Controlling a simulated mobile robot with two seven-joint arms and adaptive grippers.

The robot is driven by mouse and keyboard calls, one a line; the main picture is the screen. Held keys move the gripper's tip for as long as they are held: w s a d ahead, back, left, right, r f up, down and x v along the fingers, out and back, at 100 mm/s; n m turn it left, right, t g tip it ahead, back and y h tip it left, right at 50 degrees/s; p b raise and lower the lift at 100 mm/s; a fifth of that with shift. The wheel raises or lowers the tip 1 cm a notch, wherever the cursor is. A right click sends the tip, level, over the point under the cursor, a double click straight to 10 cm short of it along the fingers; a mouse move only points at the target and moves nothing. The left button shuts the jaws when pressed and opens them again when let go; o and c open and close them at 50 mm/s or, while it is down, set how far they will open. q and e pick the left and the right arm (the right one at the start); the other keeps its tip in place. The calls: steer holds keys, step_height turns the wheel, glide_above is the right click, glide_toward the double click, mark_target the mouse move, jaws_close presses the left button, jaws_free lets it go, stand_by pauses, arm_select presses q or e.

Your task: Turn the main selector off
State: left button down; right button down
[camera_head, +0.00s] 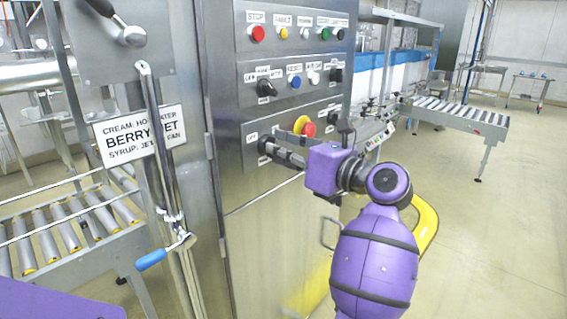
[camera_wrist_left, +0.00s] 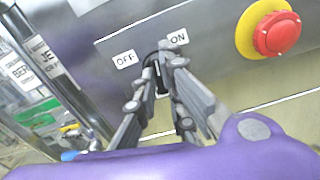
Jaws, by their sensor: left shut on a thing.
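The main selector is a black rotary knob (camera_head: 264,145) low on the steel control panel. It also shows in the left wrist view (camera_wrist_left: 151,60), mostly hidden by the fingers. An OFF label (camera_wrist_left: 125,60) is at its left and an ON label (camera_wrist_left: 178,38) at its upper right. My left gripper (camera_head: 272,150) reaches the panel from the right in the head view. Its grey fingers (camera_wrist_left: 161,72) are shut on the knob. I cannot tell exactly which way the knob points. My right gripper is in neither view.
A red emergency button on a yellow collar (camera_head: 308,129) is close right of the knob, also in the wrist view (camera_wrist_left: 277,33). More buttons and black selectors (camera_head: 265,88) are above. A blue-tipped lever (camera_head: 151,260) and roller conveyor (camera_head: 60,235) stand left. Open floor (camera_head: 490,230) lies right.

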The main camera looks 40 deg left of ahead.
arm_select(q)
steer(key=shift+n+b, duration=5.6)
steer(key=shift+b, duration=0.45)
steer(key=c, duration=1.8)
jaws_free()
steer(key=shift+c, duration=0.2)
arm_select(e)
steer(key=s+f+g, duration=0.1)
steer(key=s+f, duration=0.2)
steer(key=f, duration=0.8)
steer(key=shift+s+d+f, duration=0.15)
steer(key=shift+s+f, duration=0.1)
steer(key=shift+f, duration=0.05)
arm_select(q)
steer(key=s+d, duration=0.1)
steer(key=d, duration=1.1)
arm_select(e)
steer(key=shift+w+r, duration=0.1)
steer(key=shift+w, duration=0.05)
